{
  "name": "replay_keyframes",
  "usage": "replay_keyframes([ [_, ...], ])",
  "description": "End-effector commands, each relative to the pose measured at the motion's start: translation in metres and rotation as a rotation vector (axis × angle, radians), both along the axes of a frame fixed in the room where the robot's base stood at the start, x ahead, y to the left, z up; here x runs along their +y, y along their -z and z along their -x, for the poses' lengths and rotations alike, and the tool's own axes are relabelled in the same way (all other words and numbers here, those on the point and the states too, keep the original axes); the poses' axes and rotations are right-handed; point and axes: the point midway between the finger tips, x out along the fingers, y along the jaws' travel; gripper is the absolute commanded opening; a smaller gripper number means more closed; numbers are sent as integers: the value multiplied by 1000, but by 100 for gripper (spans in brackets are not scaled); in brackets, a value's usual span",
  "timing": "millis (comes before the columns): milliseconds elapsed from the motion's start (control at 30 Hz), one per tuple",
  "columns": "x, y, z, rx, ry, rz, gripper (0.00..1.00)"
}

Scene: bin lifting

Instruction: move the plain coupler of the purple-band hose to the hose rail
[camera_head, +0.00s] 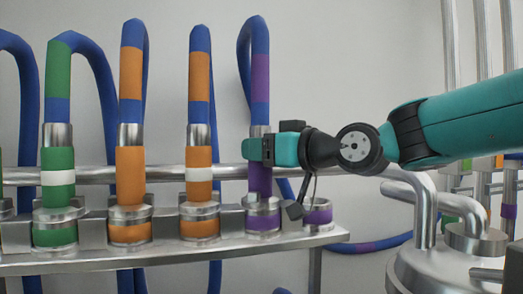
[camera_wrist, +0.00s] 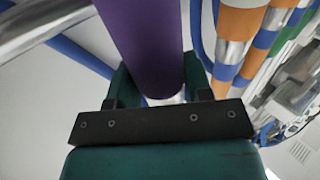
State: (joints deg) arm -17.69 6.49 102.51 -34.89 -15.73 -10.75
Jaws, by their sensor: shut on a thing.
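The purple coupler (camera_head: 260,183) stands upright at the right part of the row, with no white band visible on it. Its blue hose with a purple band (camera_head: 260,75) rises above it and loops over behind. My gripper (camera_head: 261,150) is shut around the coupler's upper part from the right and hides some of it. The coupler's lower end meets a steel ring above a purple-marked holder (camera_head: 263,222) on the hose rail (camera_head: 170,258); I cannot tell whether it is fully seated. In the wrist view the purple coupler (camera_wrist: 145,40) runs between my green fingers (camera_wrist: 155,90).
To the left stand an orange coupler with a white band (camera_head: 199,173), a plain orange one (camera_head: 130,176) and a green banded one (camera_head: 58,178). A purple-marked fitting (camera_head: 318,214) sits just right. Steel pipes (camera_head: 425,205) and a vessel (camera_head: 440,270) stand lower right.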

Motion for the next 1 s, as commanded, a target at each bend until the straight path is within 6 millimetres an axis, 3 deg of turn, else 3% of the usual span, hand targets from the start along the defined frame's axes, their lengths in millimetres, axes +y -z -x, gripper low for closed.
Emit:
replay_keyframes([
  [267, 0, 1, 0, 1, 0, 1, 14],
  [300, 0, 1, 0, 1, 0, 1, 55],
  [400, 0, 1, 0, 1, 0, 1, 76],
  [833, -2, 2, 1, 2, 1, 1, 76],
  [1000, -19, 4, 14, -1, 4, 0, 76],
])
